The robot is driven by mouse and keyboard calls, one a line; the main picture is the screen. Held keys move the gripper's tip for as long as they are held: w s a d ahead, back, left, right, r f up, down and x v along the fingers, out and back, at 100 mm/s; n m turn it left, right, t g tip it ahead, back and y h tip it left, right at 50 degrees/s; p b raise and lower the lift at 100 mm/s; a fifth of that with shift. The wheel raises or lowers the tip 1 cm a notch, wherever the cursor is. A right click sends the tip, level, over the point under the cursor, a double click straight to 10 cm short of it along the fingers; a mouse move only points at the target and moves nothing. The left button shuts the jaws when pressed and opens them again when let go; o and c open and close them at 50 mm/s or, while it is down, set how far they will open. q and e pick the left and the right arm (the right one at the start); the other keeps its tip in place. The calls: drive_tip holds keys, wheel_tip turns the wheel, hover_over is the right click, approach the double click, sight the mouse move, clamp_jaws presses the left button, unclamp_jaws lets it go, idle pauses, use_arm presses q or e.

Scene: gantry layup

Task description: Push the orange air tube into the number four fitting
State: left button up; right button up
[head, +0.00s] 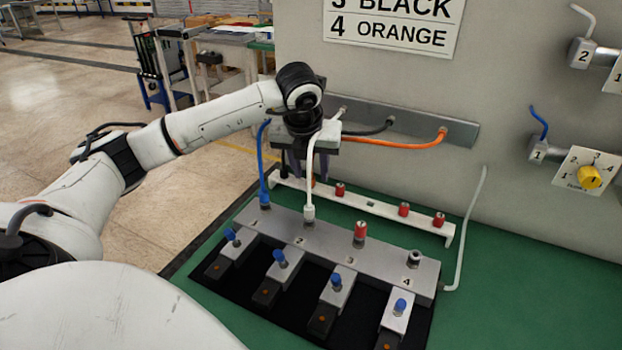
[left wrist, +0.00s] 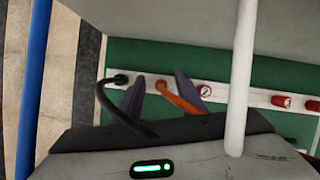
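The orange air tube (head: 400,141) runs from the wall bracket leftward behind my left gripper. In the left wrist view its free end (left wrist: 163,88) is at the white rail, between my finger tips. My left gripper (head: 301,172) points down over the rail's left part; in the left wrist view its fingers (left wrist: 160,80) stand apart, with a gap around the orange tube. The number four fitting (head: 414,258), at the right end of the grey manifold block (head: 330,241), has an open top with no tube or red plug. My right gripper is not in view.
Blue tube (head: 262,170) stands in fitting one and white tube (head: 310,180) in fitting two. A red plug (head: 361,232) sits on fitting three. The black tube's end (left wrist: 120,79) is at the white rail (head: 372,206), which also bears red caps. Blue-knobbed valves line the front.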

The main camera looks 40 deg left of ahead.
use_arm(q)
drive_tip(key=shift+f, duration=0.1)
drive_tip(key=shift+c, duration=0.3)
clamp_jaws()
